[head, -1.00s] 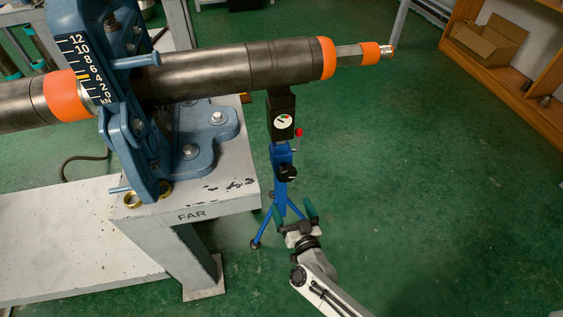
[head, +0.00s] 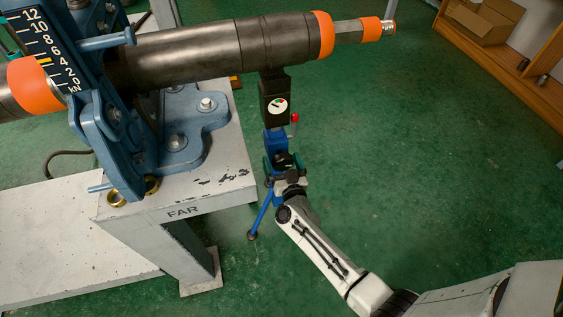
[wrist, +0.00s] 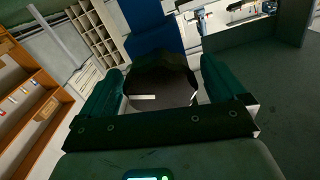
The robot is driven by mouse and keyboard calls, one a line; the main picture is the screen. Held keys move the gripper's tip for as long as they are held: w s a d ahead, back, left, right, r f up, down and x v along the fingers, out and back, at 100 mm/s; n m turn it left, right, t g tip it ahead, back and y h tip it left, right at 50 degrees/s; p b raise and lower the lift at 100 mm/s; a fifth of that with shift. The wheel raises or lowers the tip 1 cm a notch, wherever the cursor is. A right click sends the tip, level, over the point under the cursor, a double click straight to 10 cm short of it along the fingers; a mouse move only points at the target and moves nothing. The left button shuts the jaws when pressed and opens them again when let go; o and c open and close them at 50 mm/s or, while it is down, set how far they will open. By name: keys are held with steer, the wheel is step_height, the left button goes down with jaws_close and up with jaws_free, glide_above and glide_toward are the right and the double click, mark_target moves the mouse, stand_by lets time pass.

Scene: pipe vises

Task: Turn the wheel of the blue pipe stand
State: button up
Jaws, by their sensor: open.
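The blue pipe stand (head: 276,142) stands on the floor under the pipe's free end, with a black head and a round dial above its blue column. Its black wheel (head: 281,158) is on the near side of the column and partly hidden by my gripper (head: 284,165). In the wrist view the wheel (wrist: 160,82) shows as a dark knob with a pale mark, between the two green fingers of my gripper (wrist: 160,88). The fingers are open on either side of it, with gaps visible. The blue column (wrist: 154,38) is behind it.
A grey pipe (head: 190,52) with orange bands runs above, held in a blue vise (head: 110,125) on a white bench (head: 205,190) left of the stand. A small red-tipped lever (head: 295,118) sticks up beside the stand's head. Green floor is clear to the right.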

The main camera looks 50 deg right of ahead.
steer(key=shift+w+d, duration=0.25)
steer(key=shift+w, duration=0.1)
steer(key=c, duration=1)
steer(key=shift+m, duration=0.6)
